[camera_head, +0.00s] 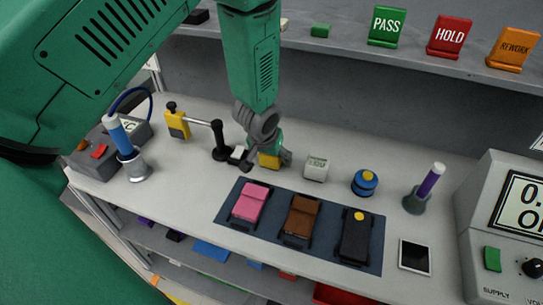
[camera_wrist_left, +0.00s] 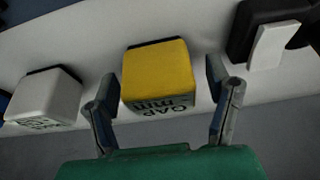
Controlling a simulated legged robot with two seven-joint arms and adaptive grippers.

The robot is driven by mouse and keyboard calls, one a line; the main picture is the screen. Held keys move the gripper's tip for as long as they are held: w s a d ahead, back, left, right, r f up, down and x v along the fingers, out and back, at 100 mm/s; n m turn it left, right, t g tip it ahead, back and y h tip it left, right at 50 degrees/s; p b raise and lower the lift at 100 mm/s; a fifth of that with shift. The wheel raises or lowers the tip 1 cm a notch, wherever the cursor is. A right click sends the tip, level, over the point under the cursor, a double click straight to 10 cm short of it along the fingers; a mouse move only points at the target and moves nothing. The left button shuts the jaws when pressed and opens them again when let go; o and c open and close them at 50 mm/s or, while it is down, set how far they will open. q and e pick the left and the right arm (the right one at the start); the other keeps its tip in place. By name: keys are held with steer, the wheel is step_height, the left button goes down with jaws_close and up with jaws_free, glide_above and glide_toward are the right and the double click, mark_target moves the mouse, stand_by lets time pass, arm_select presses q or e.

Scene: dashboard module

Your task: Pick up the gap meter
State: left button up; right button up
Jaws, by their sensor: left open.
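The gap meter is a small yellow block with dark "GAP mm" lettering. In the left wrist view the gap meter (camera_wrist_left: 155,68) sits between the two fingers of my left gripper (camera_wrist_left: 160,80), with a visible space on each side. In the head view the gap meter (camera_head: 269,161) stands on the grey bench behind the mat, partly hidden by my left gripper (camera_head: 262,158). My left gripper is open, pointing down at the block. My right gripper is not in view.
A white block (camera_head: 316,168) stands right of the meter, a black clamp stand (camera_head: 221,150) left. The dark mat (camera_head: 228,215) holds pink, brown and black modules in front. A blue round item (camera_head: 365,182) and a power supply (camera_head: 505,230) are further right. A shelf (camera_head: 420,62) runs behind.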

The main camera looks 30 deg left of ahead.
arm_select(q)
steer(key=shift+f, duration=0.2)
steer(key=shift+r, duration=0.1)
steer(key=c, duration=1.4)
steer(key=shift+o, duration=0.2)
steer(key=shift+r, duration=0.1)
